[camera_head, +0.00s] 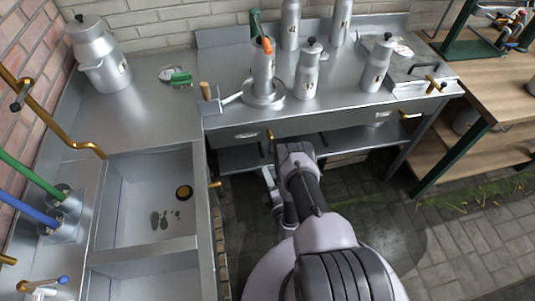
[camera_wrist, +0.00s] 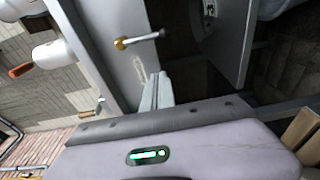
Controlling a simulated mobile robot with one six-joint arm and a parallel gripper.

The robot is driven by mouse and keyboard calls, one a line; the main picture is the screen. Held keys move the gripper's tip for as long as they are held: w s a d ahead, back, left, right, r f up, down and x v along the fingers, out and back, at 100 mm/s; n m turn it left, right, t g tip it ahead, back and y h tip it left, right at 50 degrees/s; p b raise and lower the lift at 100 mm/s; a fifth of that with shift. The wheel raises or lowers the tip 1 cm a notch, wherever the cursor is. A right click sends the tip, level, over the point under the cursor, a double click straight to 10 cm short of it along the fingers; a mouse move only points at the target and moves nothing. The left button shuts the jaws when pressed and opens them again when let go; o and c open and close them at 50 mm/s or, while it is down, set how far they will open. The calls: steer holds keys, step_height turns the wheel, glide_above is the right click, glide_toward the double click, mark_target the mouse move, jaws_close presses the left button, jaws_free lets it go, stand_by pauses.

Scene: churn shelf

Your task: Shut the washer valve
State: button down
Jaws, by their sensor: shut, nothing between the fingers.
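Nothing is marked as the washer valve, so I cannot tell which fitting it is. A metal cylinder with an orange lever (camera_head: 266,45) stands on a round base on the steel counter. A small tap with a blue lever (camera_head: 61,281) is at the lower left. In the wrist view a brass fitting with a pale bar (camera_wrist: 138,40) sticks out from a grey metal face, just beyond my gripper (camera_wrist: 158,88). My gripper is shut and empty. In the head view the end of my arm is at the counter's front edge, its fingertips hidden.
The steel counter (camera_head: 228,92) carries several metal churns. An empty steel sink (camera_head: 150,180) lies to the left, with blue and green pipes (camera_head: 30,165) beyond it. A wooden bench (camera_head: 495,85) stands at the right. Paved floor (camera_head: 470,240) is open at the lower right.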

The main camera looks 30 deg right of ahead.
steer(key=w+d+b, duration=0.4)
steer(key=w+b, duration=0.1)
steer(key=w, duration=0.3)
steer(key=shift+d, duration=0.4)
